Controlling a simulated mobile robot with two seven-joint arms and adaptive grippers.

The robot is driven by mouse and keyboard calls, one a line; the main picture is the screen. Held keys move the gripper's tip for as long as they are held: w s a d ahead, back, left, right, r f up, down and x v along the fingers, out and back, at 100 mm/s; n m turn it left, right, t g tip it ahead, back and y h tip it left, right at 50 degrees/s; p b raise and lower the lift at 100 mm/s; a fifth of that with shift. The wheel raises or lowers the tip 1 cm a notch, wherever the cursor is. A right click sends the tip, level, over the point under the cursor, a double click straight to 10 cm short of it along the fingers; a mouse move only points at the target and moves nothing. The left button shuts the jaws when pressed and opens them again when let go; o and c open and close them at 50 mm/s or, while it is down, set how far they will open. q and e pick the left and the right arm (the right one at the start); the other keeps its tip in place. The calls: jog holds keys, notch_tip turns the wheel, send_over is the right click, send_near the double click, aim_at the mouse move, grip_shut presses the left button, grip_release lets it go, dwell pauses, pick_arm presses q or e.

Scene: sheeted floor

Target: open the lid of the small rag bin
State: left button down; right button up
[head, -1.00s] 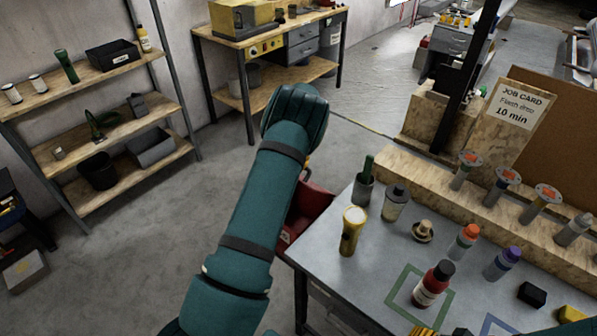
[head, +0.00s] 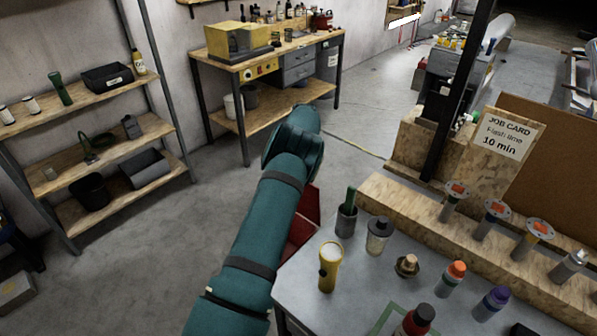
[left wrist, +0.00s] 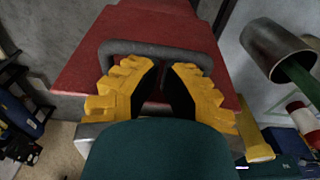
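The small rag bin (head: 299,236) is red and stands beside the left end of the workbench, partly hidden by my left arm in the head view. In the left wrist view its red lid (left wrist: 90,60) fills the upper middle, with a dark grey loop handle (left wrist: 125,47) across it. My left gripper (left wrist: 162,68) has its yellow fingers at the handle, dark pads facing inward, with a gap showing between them. Whether the pads touch the handle is unclear. In the head view the left gripper is hidden behind its arm. My right gripper is not in view.
The workbench (head: 300,300) holds a yellow flashlight (head: 330,266), a cup with a green tool (head: 347,217), a jar (head: 378,235) and several bottles close to the bin. A shelf rack (head: 100,150) stands left. Open floor (head: 190,225) lies between.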

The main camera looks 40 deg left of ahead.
pick_arm(q)
jog(key=shift+w, duration=0.1)
dwell(0.4)
notch_tip(320, 180, up, 12)
jog(key=shift+w, duration=0.45)
